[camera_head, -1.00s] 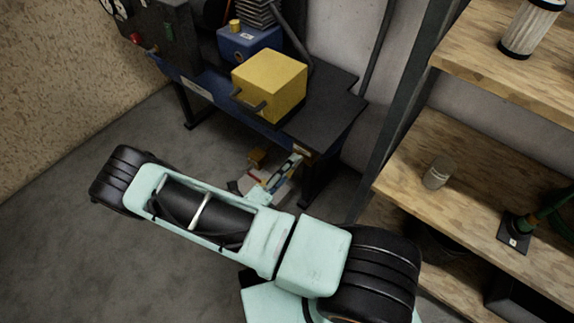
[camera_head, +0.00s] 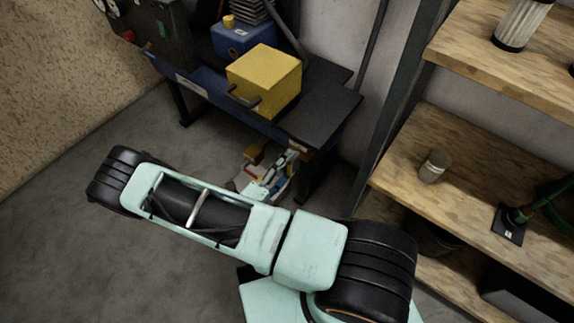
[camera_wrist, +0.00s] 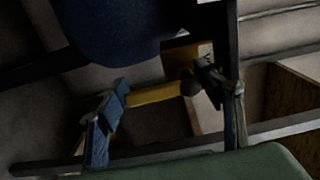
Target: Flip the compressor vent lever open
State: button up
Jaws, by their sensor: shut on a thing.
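A yellow bar with a dark round knob at its right end, which looks like the vent lever (camera_wrist: 150,95), lies across the middle of the wrist view. My gripper (camera_wrist: 166,92) reaches around it, with a blue-padded finger at the left and a dark finger at the right. The gripper is shut on the lever, spanning it end to end. A dark blue rounded body (camera_wrist: 120,30), perhaps the compressor tank, hangs just above. In the head view my gripper (camera_head: 281,165) is small and low beneath the bench; my arm partly covers the area and the lever is not clear there.
A dark workbench (camera_head: 318,117) stands over the gripper, its leg close on the right. A yellow box (camera_head: 264,78) and a blue unit (camera_head: 245,40) sit on top. A wooden shelf unit (camera_head: 450,170) stands at the right. Grey floor (camera_head: 60,210) is free at the left.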

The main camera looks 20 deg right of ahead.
jog(key=o, duration=1.7)
jog(key=v, duration=1.2)
jog(key=shift+r, duration=0.1)
